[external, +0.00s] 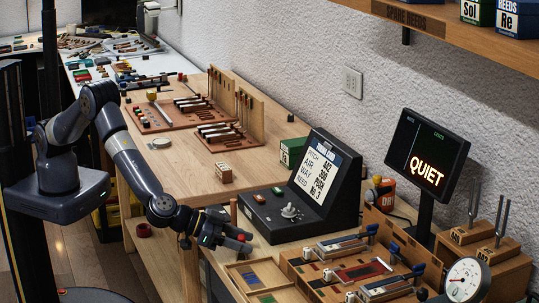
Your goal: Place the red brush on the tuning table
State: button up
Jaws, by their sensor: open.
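My gripper (238,242) is open at the front left of the black console, low and beside the table edge. A small red spot shows at its fingertips; I cannot tell whether it is part of the gripper or another thing. No thing can be made out clearly as the red brush in this view. Several small items lie on the far benches, too small to tell apart. No surface is labelled as the tuning table. A wooden bench (180,178) runs along the wall, with wooden racks on its far part and bare wood nearer my arm.
A black console (312,190) with a list on its screen stands right of my gripper. A wooden fixture with metal bars (360,272), a shallow tray (236,270), a "QUIET" display (428,155), tuning forks (500,215) and a dial gauge (467,280) crowd the front right.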

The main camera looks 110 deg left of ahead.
jog(key=shift+r, duration=0.25)
jog(key=v, duration=1.2)
jog(key=shift+b, duration=0.4)
jog(key=shift+a, duration=0.1)
jog(key=shift+c, duration=0.5)
dwell(1.7)
